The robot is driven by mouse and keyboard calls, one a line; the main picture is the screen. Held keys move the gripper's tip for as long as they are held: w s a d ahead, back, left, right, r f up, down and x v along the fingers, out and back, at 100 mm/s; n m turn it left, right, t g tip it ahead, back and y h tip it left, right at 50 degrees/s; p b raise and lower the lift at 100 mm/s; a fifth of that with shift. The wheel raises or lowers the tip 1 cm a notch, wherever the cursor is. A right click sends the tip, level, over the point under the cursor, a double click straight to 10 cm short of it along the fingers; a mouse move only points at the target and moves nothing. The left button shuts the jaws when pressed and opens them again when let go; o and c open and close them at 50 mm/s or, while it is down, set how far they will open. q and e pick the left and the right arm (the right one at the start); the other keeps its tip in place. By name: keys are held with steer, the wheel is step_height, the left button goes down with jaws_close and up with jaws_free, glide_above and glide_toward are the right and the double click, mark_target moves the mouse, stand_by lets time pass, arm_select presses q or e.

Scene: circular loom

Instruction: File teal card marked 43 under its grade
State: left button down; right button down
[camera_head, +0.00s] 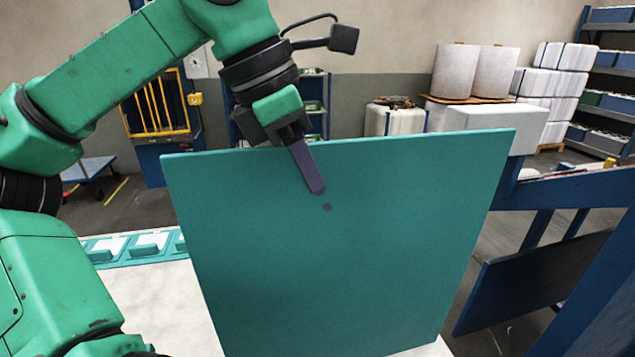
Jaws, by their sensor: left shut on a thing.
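A large teal card (350,260) fills the middle of the head view, held nearly upright and slightly tilted. My left gripper (312,182) is shut on the card's top edge, with one dark finger lying over the near face. The other finger is hidden behind the card. A small dark dot shows below the fingertip, but no number 43 is readable on this face. The card hides much of the table behind it. My right gripper is not in view.
A row of teal-framed trays or slots with white labels (148,242) lies on the pale table (170,300) at left, partly behind the card. Blue machine beams (590,250) stand close at right. White rolls (470,72) and shelves stand far back.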

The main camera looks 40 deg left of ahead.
mark_target(318, 210)
arm_select(q)
steer(key=shift+f+b, duration=1.35)
steer(key=shift+f, duration=0.5)
steer(key=c, duration=0.7)
jaws_free()
steer(key=shift+r, duration=0.15)
steer(key=shift+c, duration=0.2)
steer(key=p+v, duration=0.2)
steer(key=v, duration=1.2)
steer(key=shift+r, duration=0.3)
